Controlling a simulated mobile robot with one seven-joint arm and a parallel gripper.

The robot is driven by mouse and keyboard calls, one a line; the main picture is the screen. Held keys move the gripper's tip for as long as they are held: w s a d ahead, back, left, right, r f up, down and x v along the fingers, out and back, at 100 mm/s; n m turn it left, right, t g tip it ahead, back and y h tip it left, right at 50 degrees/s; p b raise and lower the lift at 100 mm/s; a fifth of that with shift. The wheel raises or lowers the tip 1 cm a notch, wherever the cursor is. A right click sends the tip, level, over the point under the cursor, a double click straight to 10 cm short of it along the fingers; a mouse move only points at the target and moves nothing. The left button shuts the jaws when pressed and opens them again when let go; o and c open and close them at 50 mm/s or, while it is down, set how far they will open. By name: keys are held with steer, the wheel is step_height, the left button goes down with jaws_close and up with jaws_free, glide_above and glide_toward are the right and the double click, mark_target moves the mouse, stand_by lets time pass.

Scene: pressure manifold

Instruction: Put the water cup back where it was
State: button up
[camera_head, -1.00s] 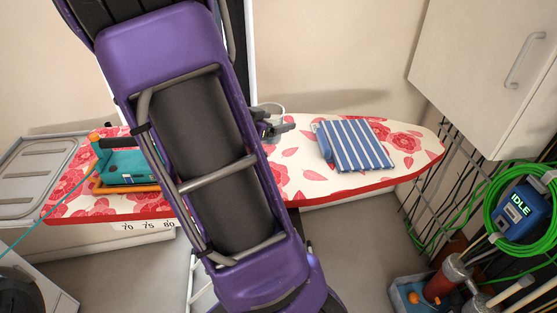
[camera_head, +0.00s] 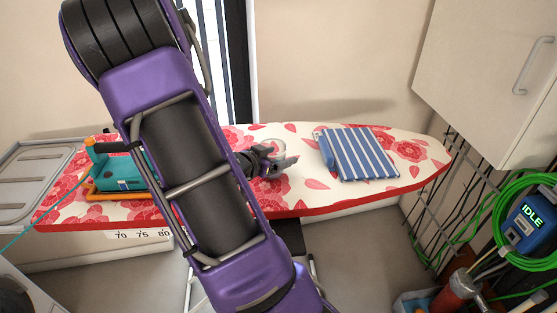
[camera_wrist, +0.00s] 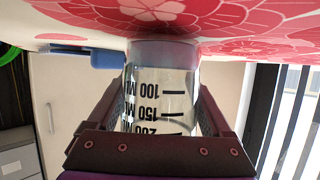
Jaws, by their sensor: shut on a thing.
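The water cup is a clear measuring cup with black marks; in the wrist view the cup (camera_wrist: 162,95) sits between my gripper's fingers and appears upside down, as the whole picture does. Its base end meets or nearly meets the floral ironing board (camera_wrist: 230,18); I cannot tell whether it touches. In the head view the cup's pale rim (camera_head: 272,144) shows just behind my gripper (camera_head: 277,166), over the middle of the ironing board (camera_head: 310,208). My gripper is shut on the cup. My purple arm hides part of the board.
A folded blue-striped cloth (camera_head: 360,154) lies right of the gripper. A teal iron (camera_head: 122,172) sits on an orange rest at the left. A wall cabinet (camera_head: 480,70) hangs at the right. Bare board separates gripper and cloth.

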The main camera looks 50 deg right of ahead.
steer(key=shift+f, duration=0.25)
steer(key=o, duration=1.4)
steer(key=shift+a+r, duration=0.15)
steer(key=shift+r, duration=0.1)
steer(key=p+v, duration=0.2)
steer(key=v, duration=0.9)
steer(key=shift+s+a+p, duration=0.15)
steer(key=shift+a+p, duration=0.2)
steer(key=shift+p, duration=0.05)
